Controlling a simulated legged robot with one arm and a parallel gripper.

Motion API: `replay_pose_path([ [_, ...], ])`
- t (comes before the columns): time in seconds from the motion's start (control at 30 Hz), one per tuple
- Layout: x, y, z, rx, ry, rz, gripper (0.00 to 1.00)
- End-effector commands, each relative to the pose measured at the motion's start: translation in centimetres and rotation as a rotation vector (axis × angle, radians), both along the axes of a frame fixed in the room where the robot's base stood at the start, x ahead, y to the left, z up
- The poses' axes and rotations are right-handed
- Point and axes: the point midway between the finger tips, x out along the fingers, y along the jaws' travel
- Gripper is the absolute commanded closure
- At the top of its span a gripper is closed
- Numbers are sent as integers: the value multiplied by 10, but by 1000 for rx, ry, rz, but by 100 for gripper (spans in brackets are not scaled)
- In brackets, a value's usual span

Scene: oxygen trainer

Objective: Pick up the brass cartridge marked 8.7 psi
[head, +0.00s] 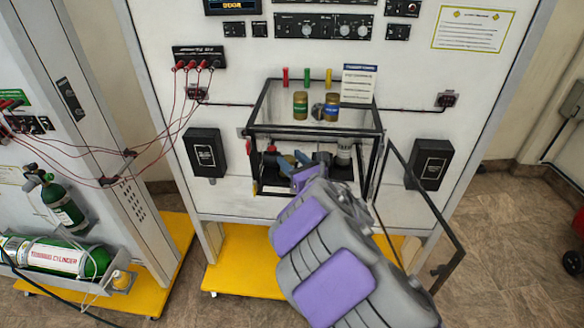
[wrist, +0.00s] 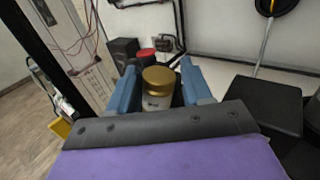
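In the wrist view a brass cartridge (wrist: 158,82) with a gold lid and a pale label stands upright between the two blue fingers of my gripper (wrist: 162,88). The fingers are spread, one on each side of it; I cannot tell whether either touches it. The label is not readable. In the head view my gripper (head: 300,160) is inside the open clear-walled box on the panel. A pale-labelled cartridge (head: 343,153) shows right of it; I cannot tell whether it is the same one.
The box's frame (head: 316,131) surrounds my gripper closely. Its door (head: 425,215) hangs open to the right. Black boxes flank it left (head: 206,154) and right (head: 429,165). A red-topped item (wrist: 147,54) stands behind the cartridge in the wrist view.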

Motion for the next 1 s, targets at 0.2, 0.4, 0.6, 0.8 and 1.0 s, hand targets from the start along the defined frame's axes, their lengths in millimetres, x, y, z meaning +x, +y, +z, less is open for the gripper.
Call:
replay_pose_path([
  [0.2, 0, 8, -2, -6, 2, 2, 73],
  [0.4, 0, 0, -2, 0, 3, 5, 92],
  [0.6, 0, -3, -1, 3, 3, 3, 98],
  [0.8, 0, 0, -1, -1, 2, 0, 99],
  [1.0, 0, 0, 0, -1, 1, 0, 99],
])
